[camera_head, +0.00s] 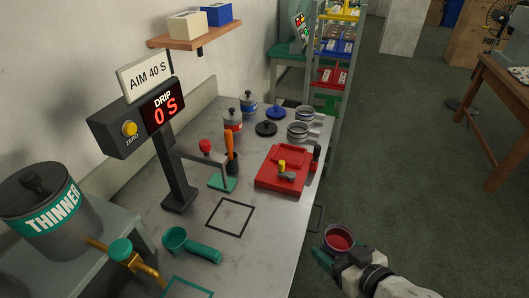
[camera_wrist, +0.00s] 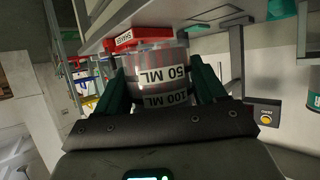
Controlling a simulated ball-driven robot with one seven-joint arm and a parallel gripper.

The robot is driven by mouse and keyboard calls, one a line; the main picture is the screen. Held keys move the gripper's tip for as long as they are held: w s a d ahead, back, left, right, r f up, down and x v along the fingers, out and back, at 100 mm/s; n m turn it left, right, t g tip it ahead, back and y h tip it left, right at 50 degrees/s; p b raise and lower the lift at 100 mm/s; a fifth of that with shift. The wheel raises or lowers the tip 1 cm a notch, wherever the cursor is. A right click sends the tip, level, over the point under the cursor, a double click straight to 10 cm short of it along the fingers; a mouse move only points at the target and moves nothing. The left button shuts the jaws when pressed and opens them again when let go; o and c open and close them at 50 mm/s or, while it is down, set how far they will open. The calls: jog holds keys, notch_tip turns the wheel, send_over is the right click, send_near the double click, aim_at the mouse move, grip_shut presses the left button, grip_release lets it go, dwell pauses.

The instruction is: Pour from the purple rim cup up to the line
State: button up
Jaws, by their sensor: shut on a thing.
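My gripper (camera_head: 328,257) is shut on a cup (camera_head: 339,238) of dark red liquid, off the bench's right edge, over the floor. The cup looks roughly upright, its rim reddish; I cannot tell whether it is purple. In the wrist view the cup (camera_wrist: 160,58) sits between the green fingers of my gripper (camera_wrist: 162,82). It is clear, with "50 ML" and "100 ML" labels. Two silver cups stand at the back, one (camera_head: 304,113) behind the other (camera_head: 297,131). Which vessel bears the line is unclear.
The bench (camera_head: 255,250) holds a drip display stand (camera_head: 178,165) reading "0 S", a red tray (camera_head: 281,169), several jars and lids. A thinner tank (camera_head: 50,210) with a brass tap stands at left. A black outlined square (camera_head: 230,217) is empty.

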aim_at(350, 238)
jog(key=w+d, duration=0.1)
jog(key=d+m+h, duration=0.1)
jog(key=w+d+m+h, duration=0.1)
jog(key=d, duration=0.1)
jog(key=shift+w+t, duration=0.35)
jog(key=shift+t, duration=0.05)
